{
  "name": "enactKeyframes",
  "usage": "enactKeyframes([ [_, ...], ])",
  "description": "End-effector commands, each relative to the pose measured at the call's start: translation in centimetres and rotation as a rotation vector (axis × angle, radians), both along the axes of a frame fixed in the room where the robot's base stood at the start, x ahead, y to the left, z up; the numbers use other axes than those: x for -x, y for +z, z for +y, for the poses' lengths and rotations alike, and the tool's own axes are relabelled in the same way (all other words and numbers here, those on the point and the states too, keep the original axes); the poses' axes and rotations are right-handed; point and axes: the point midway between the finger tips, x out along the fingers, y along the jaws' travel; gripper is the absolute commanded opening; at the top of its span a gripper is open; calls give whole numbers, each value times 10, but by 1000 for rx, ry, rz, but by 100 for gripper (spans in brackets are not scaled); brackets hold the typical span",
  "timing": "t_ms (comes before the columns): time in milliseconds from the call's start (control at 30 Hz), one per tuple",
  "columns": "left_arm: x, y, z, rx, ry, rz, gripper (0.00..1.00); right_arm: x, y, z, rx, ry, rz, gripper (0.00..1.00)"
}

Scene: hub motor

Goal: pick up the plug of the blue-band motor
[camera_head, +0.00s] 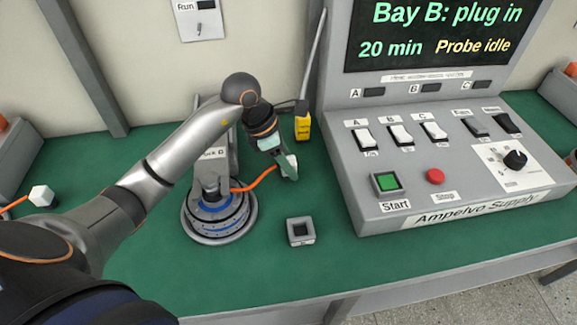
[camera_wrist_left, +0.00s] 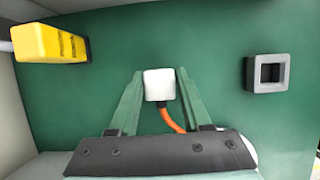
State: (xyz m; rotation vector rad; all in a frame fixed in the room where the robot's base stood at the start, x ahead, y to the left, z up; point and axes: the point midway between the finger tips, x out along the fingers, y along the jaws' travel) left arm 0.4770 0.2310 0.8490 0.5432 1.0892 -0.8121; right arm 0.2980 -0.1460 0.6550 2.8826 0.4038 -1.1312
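The blue-band motor (camera_head: 218,215) is a grey disc stack with a blue ring, lying on the green bench. An orange cable runs from it to my left gripper (camera_head: 289,168). In the left wrist view, the white plug (camera_wrist_left: 158,84) at the end of the orange cable sits between the fingertips of my left gripper (camera_wrist_left: 159,86). Both fingers lie against its sides with no clear gap. In the head view the fingers mostly hide the plug. Its height over the bench is hard to judge. My right gripper is not in view.
A grey square socket block (camera_head: 300,231) stands on the bench in front of my gripper. A yellow probe (camera_head: 303,126) is behind, and the Ampelvo supply console (camera_head: 400,180) stands to the right. Another white plug (camera_head: 41,195) lies at far left.

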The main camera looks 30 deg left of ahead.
Motion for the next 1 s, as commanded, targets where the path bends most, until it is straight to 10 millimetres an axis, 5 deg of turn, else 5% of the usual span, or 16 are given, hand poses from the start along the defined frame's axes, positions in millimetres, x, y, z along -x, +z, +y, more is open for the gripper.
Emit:
enactKeyframes([
  [400,0,0,0,-1,0,-1,0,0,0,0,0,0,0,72],
  [1000,0,4,1,-1,0,-2,0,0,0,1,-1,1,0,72],
])
